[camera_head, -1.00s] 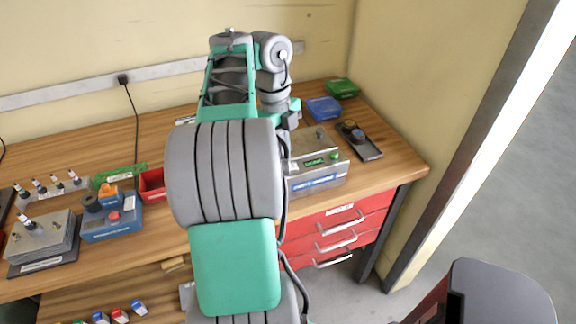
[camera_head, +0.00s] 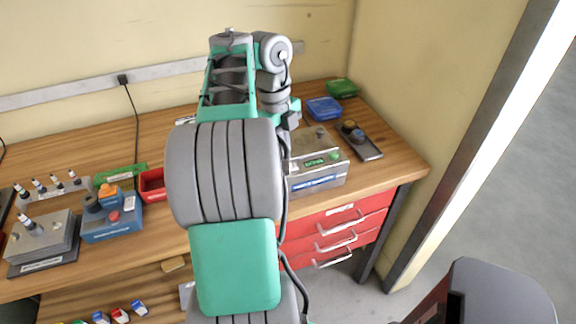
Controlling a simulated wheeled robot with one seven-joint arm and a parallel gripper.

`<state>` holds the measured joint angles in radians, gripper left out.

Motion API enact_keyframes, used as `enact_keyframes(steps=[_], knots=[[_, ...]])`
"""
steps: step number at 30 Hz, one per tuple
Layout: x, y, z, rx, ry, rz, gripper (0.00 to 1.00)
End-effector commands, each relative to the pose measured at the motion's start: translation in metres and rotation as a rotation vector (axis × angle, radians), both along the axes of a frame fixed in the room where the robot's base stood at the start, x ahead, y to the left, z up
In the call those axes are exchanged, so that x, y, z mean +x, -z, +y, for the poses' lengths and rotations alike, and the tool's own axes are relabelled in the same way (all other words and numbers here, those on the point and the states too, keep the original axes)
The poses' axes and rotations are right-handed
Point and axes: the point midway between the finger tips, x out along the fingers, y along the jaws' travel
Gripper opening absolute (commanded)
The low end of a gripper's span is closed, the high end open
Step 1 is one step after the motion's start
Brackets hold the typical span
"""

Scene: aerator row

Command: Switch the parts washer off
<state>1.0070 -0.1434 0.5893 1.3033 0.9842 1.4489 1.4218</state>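A silver metal box (camera_head: 309,181), which looks like the parts washer, sits on the bench right of my arm. It has a blue-and-white label on its front. The switch position is too small to tell. My gripper (camera_head: 292,119) is just behind and above the box's back left edge, mostly hidden by my arm. I cannot see its fingers clearly, nor whether it touches anything.
A dark tray with round parts (camera_head: 371,153) lies right of the box. Blue (camera_head: 324,108) and green (camera_head: 342,87) bins stand behind. A red bin (camera_head: 152,184), a blue device (camera_head: 112,225) and a grey block fixture (camera_head: 40,242) stand left. Red drawers (camera_head: 335,232) are below.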

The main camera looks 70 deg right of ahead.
Motion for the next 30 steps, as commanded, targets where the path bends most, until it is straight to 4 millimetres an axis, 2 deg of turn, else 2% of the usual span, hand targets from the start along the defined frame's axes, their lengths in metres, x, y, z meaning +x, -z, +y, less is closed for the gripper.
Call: enact_keyframes(steps=[30], knots=[[0.0,0.015,0.0,0.0,0.0,0.0,0.0]])
